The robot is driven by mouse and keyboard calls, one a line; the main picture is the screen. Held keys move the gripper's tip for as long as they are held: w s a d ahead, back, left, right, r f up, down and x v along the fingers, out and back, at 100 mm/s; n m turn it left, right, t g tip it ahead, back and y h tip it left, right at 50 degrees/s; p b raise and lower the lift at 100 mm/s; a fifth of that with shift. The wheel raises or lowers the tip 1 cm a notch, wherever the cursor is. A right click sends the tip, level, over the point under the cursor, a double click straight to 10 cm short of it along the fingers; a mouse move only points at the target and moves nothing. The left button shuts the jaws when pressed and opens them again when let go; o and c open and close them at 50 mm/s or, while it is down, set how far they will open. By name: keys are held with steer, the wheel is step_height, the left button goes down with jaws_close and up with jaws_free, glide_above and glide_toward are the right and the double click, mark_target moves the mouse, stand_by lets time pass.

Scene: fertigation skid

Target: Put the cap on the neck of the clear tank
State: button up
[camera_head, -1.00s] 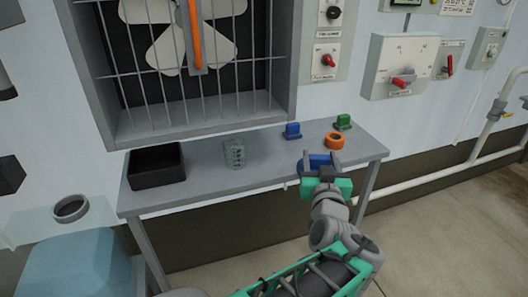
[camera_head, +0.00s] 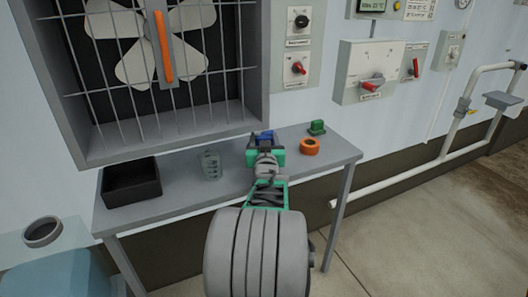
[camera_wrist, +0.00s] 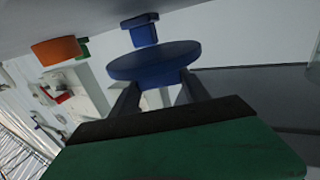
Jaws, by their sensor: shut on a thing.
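A round blue cap (camera_wrist: 153,65) is held between the two dark fingers of my gripper (camera_wrist: 158,86) in the wrist view. In the head view my gripper (camera_head: 265,150) is over the bench by its back edge, and it mostly hides the cap there. The clear tank (camera_head: 50,275), bluish and see-through, stands at the bottom left of the head view, partly cut off. Its neck (camera_head: 42,232) is an open grey ring on top, with no cap on it. The gripper is far to the right of the neck.
The grey bench (camera_head: 190,205) carries a black bin (camera_head: 131,183), a clear cup (camera_head: 211,165), an orange ring (camera_head: 309,146) and a green block (camera_head: 316,128). A small blue block (camera_wrist: 140,30) shows beyond the cap. A caged fan (camera_head: 160,60) is above the bench.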

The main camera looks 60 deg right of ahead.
step_height(320, 180, down, 5)
steer(key=shift+w+d+r+b, duration=0.1)
steer(key=shift+w+b, duration=0.05)
steer(key=shift+b, duration=0.2)
steer(key=shift+f, duration=0.2)
steer(key=o, duration=1.6)
steer(key=shift+r, duration=0.1)
steer(key=shift+c, duration=0.2)
